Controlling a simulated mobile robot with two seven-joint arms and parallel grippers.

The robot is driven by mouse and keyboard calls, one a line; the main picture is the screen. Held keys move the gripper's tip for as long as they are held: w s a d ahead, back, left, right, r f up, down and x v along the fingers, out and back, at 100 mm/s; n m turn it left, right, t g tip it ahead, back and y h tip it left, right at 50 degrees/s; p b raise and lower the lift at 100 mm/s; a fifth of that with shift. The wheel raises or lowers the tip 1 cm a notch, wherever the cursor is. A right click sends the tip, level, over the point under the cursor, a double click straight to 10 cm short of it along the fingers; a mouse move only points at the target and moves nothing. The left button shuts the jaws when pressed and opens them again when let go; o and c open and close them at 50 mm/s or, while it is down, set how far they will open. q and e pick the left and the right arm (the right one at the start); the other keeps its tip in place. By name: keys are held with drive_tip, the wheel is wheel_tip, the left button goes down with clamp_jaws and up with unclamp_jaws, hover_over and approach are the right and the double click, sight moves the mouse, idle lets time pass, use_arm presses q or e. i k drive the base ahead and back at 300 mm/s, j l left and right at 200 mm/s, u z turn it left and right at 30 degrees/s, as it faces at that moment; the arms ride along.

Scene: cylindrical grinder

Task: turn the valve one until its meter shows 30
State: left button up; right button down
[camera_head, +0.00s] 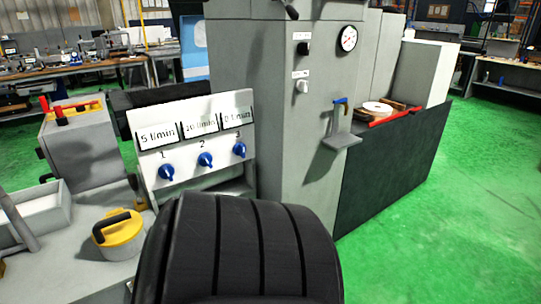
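A white slanted panel (193,110) on the machine at left of centre carries three blue valve knobs. The valve labelled 1 (166,172) is on the left, valve 2 (205,160) is in the middle and valve 3 (239,150) is on the right. Above valve 1 its meter (158,134) reads 5 l/min. The meter above valve 2 (200,126) reads 10 l/min. The meter above valve 3 (237,118) is too small to read surely. Neither of my grippers is in view.
A tall grey cabinet (260,80) with a round gauge (347,38) stands right of the panel. A yellow round object with a black handle (120,236) lies on the grey surface at lower left. Green floor is open at right.

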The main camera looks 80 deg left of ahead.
sight(166, 171)
drive_tip(key=u, duration=3.45)
